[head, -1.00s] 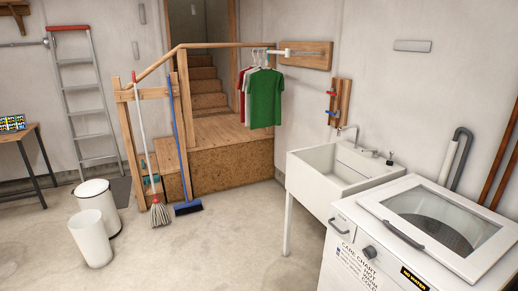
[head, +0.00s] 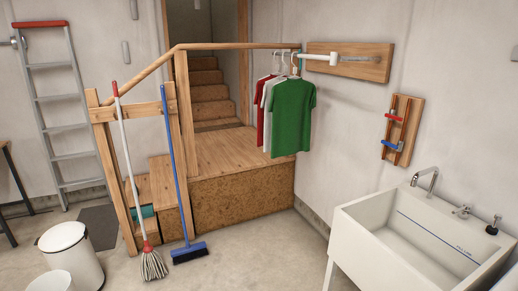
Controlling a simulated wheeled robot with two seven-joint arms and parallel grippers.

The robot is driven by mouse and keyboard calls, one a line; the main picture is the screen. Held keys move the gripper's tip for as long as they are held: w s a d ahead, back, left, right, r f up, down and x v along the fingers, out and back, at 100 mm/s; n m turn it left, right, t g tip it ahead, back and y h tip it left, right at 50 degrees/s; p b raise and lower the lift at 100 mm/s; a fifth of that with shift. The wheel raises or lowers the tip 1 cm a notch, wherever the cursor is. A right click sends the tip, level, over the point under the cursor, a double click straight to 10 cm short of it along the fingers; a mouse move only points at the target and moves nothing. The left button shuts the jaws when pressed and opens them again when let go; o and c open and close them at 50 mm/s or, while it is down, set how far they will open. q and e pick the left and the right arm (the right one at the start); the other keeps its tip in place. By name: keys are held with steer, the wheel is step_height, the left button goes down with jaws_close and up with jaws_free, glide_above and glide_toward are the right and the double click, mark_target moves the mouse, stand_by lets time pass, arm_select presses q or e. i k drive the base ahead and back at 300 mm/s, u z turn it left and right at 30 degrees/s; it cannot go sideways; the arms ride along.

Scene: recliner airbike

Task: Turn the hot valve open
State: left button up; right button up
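A wooden board (head: 408,130) is fixed to the right wall above the sink. It carries pipes with a red-handled valve (head: 394,117) near its middle and a blue-handled valve (head: 391,146) lower down. Red suggests the hot valve, but no label is readable. Both handles look roughly level, and I cannot tell from here whether either valve is open. Neither of my grippers is in view.
A white sink (head: 345,245) with a tap (head: 428,180) stands below the board. Shirts (head: 292,117) hang from a wall rail left of it. A mop (head: 152,264), a broom (head: 189,252) and a white bin (head: 72,250) stand left. The floor between broom and sink is clear.

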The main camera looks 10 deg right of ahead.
mark_target(395, 118)
steer(key=z, duration=0.65)
steer(key=i, duration=1.4)
steer(key=z, duration=0.85)
